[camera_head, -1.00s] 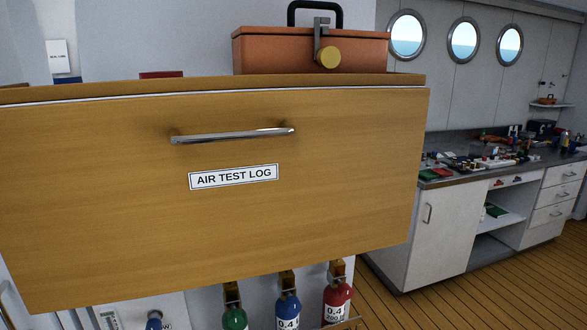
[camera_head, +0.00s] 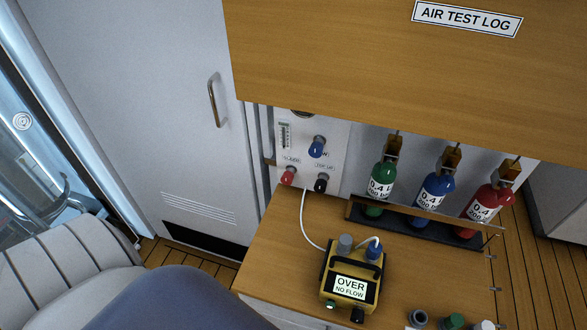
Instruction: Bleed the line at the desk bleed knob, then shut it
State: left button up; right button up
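Below the wooden cabinet, a white panel (camera_head: 271,171) carries a red knob (camera_head: 288,176), a black knob (camera_head: 321,183) and a blue knob (camera_head: 317,148). The small labels over the red and black knobs are hard to read, so I cannot tell for sure which is the bleed knob. A gauge scale (camera_head: 285,136) sits at the panel's upper left. A thin white tube (camera_head: 303,222) runs from the panel down to a yellow meter (camera_head: 326,291) reading "OVER NO FLOW". Neither of my grippers is in view.
The "AIR TEST LOG" cabinet (camera_head: 350,60) overhangs the panel. Green (camera_head: 380,187), blue (camera_head: 434,190) and red (camera_head: 487,207) bottles stand in a rack at the back right. The desk (camera_head: 285,225) is clear left of the meter.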

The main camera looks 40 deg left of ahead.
aim_at(287, 179)
jog(key=j+u, duration=0.15)
jog(key=u, duration=0.95)
jog(key=k+j+u, duration=0.1)
jog(key=j, duration=0.3)
jog(key=k+j+u, duration=0.15)
jog(key=j, duration=0.3)
jog(key=k+j+u, duration=0.1)
jog(key=j, duration=0.3)
jog(key=k+j+u, duration=0.15)
jog(key=j, duration=0.3)
jog(key=i, duration=0.05)
